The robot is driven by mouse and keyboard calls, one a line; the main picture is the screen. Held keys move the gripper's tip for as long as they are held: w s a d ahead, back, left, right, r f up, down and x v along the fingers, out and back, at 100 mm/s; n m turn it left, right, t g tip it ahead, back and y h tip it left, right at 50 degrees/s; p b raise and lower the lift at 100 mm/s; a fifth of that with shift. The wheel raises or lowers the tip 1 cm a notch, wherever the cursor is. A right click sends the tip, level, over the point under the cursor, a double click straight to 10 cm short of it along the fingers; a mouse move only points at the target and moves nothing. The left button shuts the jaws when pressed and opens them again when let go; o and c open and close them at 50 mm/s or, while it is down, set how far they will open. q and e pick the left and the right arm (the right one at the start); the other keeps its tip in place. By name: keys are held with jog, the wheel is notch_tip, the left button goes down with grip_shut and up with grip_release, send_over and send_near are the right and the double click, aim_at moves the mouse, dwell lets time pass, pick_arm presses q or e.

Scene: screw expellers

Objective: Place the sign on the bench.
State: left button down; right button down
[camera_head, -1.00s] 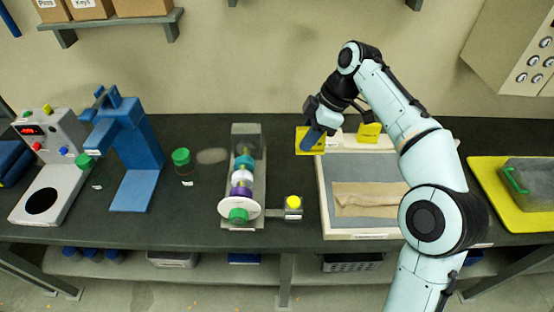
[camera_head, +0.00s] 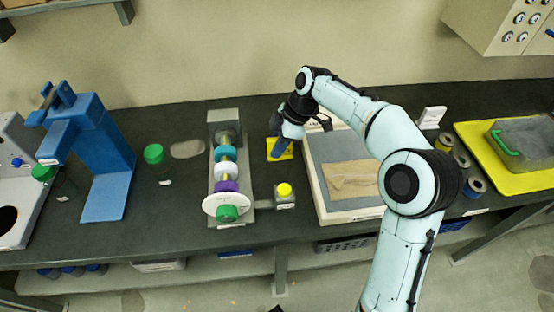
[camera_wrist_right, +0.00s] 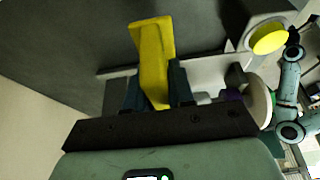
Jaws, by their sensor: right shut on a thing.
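The yellow sign (camera_head: 280,149) is in my right gripper (camera_head: 277,145), over the dark bench (camera_head: 180,225) between the screw expeller and the wooden-framed tray. In the right wrist view the yellow sign (camera_wrist_right: 152,55) stands between the two dark fingers of my right gripper (camera_wrist_right: 155,90), which are shut on it. I cannot tell whether the sign's lower edge touches the bench. My left gripper is not in view.
The screw expeller (camera_head: 225,165) with coloured rings stands left of the sign, with a yellow-button box (camera_head: 285,197) in front. A framed tray (camera_head: 310,185) lies to the right. A green-lidded jar (camera_head: 155,160) and blue press (camera_head: 105,150) stand farther left.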

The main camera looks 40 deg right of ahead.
jog(key=shift+f+b, duration=0.35)
jog(key=shift+f, duration=2.35)
jog(key=shift+f, duration=0.15)
jog(key=c, duration=1)
grip_release()
jog(key=p+v, duration=0.1)
jog(key=v, duration=1.1)
jog(key=shift+p, duration=0.4)
